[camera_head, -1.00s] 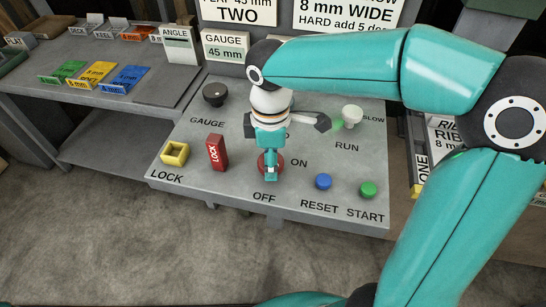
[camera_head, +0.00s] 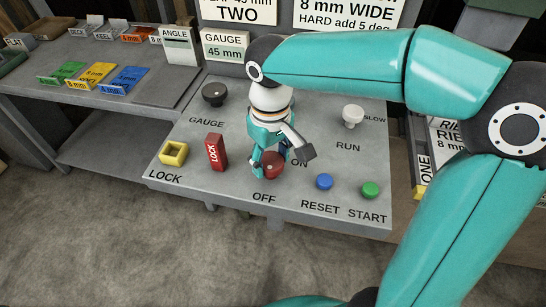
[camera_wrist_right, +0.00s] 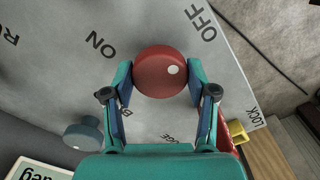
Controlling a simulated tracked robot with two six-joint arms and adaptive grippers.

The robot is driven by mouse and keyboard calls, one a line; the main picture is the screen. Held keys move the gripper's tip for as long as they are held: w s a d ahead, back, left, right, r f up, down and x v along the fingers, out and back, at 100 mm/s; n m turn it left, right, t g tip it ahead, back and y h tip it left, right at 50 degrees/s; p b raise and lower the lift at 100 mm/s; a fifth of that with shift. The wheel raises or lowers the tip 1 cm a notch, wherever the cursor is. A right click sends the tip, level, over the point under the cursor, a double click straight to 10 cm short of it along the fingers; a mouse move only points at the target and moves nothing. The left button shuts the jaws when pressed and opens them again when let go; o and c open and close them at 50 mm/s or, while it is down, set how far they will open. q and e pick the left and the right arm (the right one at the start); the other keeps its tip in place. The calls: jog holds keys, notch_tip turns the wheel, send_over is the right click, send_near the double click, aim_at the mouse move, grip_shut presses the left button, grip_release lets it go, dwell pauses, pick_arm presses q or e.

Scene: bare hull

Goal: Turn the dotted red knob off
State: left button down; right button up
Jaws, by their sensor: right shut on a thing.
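The red knob (camera_head: 273,170) sits on the grey panel between the OFF and ON labels. In the right wrist view the round knob (camera_wrist_right: 158,75) has a white dot on its face, right of its middle, on the side towards the OFF label (camera_wrist_right: 196,30). The ON label (camera_wrist_right: 101,45) is at its upper left. My right gripper (camera_head: 268,161) points down over the knob. In the wrist view its fingers (camera_wrist_right: 161,73) are shut on the knob from both sides. My left gripper is not in view.
The panel's front edge is close below OFF.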

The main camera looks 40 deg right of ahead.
aim_at(270, 160)
jog(key=shift+w+r+m, duration=0.1)
jog(key=shift+w+m, duration=0.05)
jog(key=shift+m, duration=0.55)
jog(key=o, duration=1.2)
jog(key=shift+c, duration=0.2)
notch_tip(270, 160, up, 12)
